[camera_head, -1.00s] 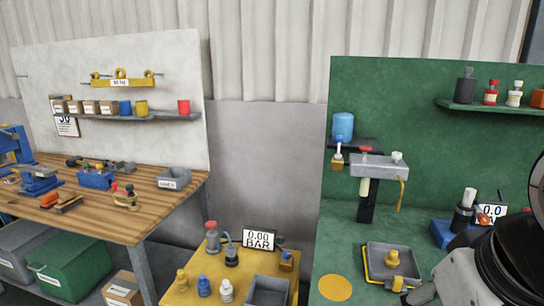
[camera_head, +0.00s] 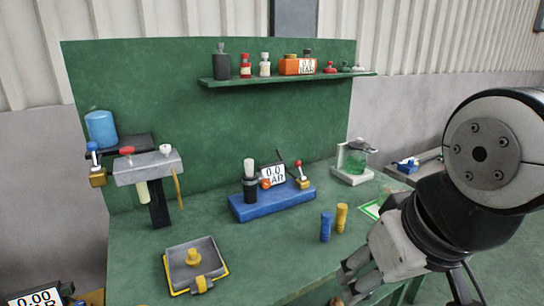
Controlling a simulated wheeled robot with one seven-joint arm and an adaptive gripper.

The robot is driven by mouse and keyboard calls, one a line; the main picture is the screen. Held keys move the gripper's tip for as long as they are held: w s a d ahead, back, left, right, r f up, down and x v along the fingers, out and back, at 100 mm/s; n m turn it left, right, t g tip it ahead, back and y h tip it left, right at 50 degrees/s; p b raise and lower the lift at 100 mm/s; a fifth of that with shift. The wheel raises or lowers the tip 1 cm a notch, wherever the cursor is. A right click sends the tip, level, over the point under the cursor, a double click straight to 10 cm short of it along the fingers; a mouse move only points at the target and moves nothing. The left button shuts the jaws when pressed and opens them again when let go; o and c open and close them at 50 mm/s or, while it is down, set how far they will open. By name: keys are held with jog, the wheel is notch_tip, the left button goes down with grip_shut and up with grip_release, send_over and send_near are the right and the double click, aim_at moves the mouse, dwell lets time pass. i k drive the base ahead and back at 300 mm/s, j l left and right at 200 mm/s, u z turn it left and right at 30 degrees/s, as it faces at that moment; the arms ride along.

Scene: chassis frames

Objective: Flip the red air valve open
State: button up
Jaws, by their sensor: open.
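A small valve with a red ball-topped lever (camera_head: 298,166) stands at the right end of a blue base (camera_head: 272,202) on the green bench. Its lever points up, tilted slightly; I cannot tell its open or shut position. A gauge (camera_head: 272,175) reading 0.0 BAR stands beside it, with a black cylinder with a white top (camera_head: 249,180) to its left. A red handle (camera_head: 127,151) also sits on a grey block at the left. My gripper (camera_head: 350,281) is open and empty at the bench's front right, nearer to me than the blue base and apart from it.
A blue cylinder (camera_head: 326,226) and a yellow cylinder (camera_head: 341,217) stand between my gripper and the blue base. A grey tray (camera_head: 193,265) lies at the front left. A green-filled vessel (camera_head: 353,162) stands at the back right. A shelf (camera_head: 290,79) holds bottles. The bench's centre front is clear.

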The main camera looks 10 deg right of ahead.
aim_at(298, 163)
jog(key=z, duration=0.2)
jog(key=i+l+u, duration=0.1)
jog(key=i+l, duration=0.2)
jog(key=i, duration=0.2)
jog(key=i+l, duration=0.35)
jog(key=i, duration=0.15)
jog(key=j+u, duration=0.05)
